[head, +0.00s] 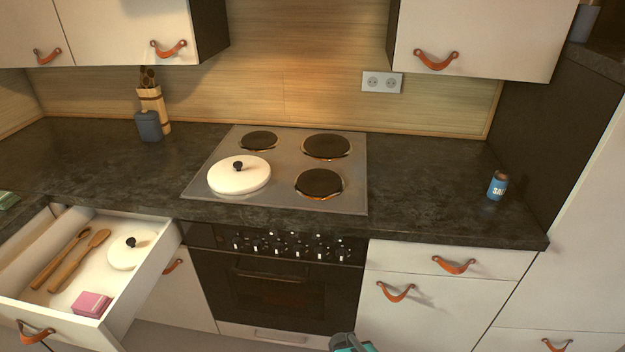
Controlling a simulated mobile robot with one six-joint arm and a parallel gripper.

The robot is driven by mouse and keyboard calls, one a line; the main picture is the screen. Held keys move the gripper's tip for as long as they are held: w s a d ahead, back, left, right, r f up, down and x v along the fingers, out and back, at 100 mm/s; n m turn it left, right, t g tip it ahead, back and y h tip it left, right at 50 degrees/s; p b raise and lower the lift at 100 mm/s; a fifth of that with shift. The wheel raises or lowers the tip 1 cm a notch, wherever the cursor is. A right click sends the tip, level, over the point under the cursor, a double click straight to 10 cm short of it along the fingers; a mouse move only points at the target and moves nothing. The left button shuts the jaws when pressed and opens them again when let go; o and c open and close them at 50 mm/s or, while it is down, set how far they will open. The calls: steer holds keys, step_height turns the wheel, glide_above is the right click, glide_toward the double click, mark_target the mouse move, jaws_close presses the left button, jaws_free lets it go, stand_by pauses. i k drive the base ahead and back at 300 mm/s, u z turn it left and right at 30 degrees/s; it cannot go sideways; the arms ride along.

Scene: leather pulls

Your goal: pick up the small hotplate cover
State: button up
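A round white cover with a black knob, seemingly the small hotplate cover (121,259), lies in the open drawer (147,281) at the lower left. A larger-looking white cover (225,181) with a black knob sits on the front left of the hob (283,196). The top of a grey and teal part, seemingly my gripper (352,343), shows at the bottom edge, well to the right of the drawer. Its fingers are cut off or hidden, so its opening cannot be told. It touches neither cover.
The drawer also holds two wooden utensils (75,258) and a pink box (91,304). Three bare hotplates (320,183) show on the hob. A blue salt shaker (497,186), a grey jar (148,126) and a utensil holder (155,104) stand on the dark counter (430,190).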

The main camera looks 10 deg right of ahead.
mark_target(127, 251)
steer(key=u, duration=1.65)
steer(key=i, duration=0.95)
steer(key=u, duration=0.35)
